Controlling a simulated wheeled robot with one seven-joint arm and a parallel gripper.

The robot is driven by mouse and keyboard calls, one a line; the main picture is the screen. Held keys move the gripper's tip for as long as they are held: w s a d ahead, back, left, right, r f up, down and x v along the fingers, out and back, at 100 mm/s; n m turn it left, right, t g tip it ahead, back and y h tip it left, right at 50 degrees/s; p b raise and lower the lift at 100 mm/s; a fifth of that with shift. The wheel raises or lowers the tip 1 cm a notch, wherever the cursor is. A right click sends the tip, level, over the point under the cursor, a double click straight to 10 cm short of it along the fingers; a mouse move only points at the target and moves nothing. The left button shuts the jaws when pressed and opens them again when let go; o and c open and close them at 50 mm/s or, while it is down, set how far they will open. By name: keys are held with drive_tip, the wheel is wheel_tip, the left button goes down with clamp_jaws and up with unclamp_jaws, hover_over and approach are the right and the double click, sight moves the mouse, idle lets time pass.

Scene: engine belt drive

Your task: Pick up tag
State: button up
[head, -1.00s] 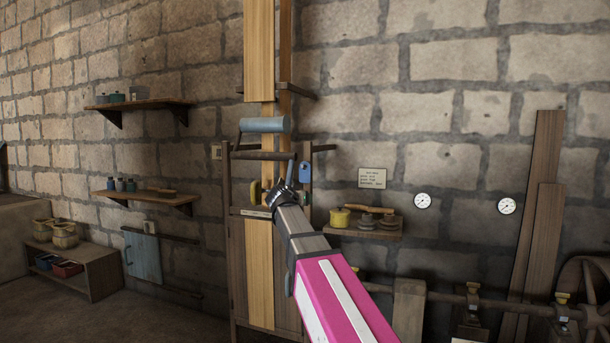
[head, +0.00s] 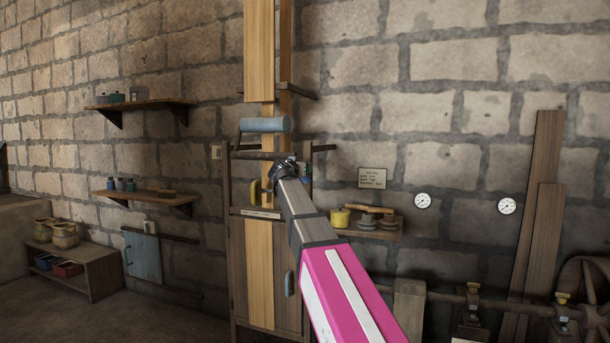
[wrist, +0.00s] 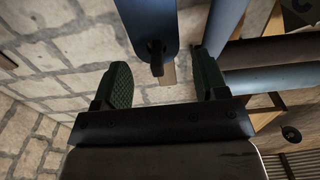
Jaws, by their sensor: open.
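The blue tag (wrist: 147,22) hangs on a dark peg in the wrist view, at the top middle. Its lower end reaches between my gripper's two green-padded fingers. My gripper (wrist: 163,82) is open, with a visible gap on both sides of the tag, so it does not grip it. In the head view my gripper (head: 280,168) is in front of the wooden rack and hides most of the tag.
A blue-grey cylinder (head: 264,124) and a dark horizontal bar sit on the rack close above my gripper. In the wrist view, bars (wrist: 270,52) lie close beside the right finger. A small shelf (head: 372,231) with a yellow pot stands to the right.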

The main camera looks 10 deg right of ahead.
drive_tip(key=x, duration=0.4)
drive_tip(key=shift+w+d+f, duration=0.1)
drive_tip(key=shift+w+d, duration=0.2)
drive_tip(key=shift+d, duration=0.05)
drive_tip(key=c, duration=0.7)
